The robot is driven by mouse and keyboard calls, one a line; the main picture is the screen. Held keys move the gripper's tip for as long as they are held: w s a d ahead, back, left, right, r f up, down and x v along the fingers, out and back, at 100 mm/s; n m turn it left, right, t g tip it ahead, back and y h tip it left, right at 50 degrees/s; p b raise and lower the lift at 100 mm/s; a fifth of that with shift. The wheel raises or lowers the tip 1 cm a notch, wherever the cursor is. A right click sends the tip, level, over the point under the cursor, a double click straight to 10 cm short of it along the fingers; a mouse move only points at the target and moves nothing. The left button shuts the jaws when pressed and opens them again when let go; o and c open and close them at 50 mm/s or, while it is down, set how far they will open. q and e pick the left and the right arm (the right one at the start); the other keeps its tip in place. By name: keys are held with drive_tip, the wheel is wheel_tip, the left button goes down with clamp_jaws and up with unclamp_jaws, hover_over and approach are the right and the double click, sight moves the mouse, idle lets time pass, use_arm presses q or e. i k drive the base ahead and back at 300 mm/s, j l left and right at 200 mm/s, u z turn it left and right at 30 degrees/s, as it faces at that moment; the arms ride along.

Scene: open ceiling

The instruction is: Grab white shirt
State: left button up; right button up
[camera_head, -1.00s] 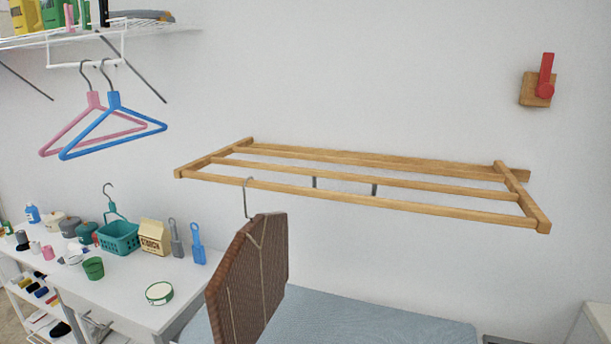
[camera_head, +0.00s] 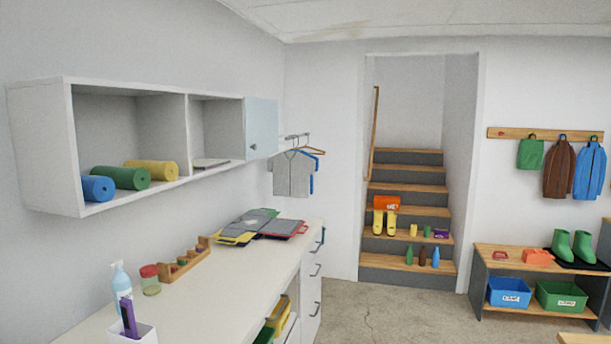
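A pale grey-white shirt (camera_head: 292,174) hangs from a short rail past the far end of the wall cabinet. It is the only whitish shirt in view. A strip of blue shows behind its right edge; I cannot tell whether that is a garment or a hanger. A wooden hanger (camera_head: 312,150) is on the same rail, partly behind the shirt. Neither of my grippers is in view.
A long white counter (camera_head: 225,283) runs along the left wall, with folded cloths (camera_head: 262,224) at its far end. A wall cabinet (camera_head: 125,195) hangs above. Grey floor (camera_head: 380,315) is open ahead, before the stairs (camera_head: 408,248). A shoe bench (camera_head: 530,262) stands right.

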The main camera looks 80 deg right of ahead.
sight(291, 171)
drive_tip(key=z, duration=2.7)
drive_tip(key=i+l+z, duration=0.3)
drive_tip(key=i, duration=0.4)
drive_tip(key=i+z, duration=0.3)
drive_tip(key=i, duration=2.6)
drive_tip(key=i+l+u, duration=0.1)
drive_tip(key=i+u, duration=0.3)
drive_tip(key=i+l+u, duration=0.35)
drive_tip(key=i, duration=0.2)
drive_tip(key=i+l+u, duration=0.8)
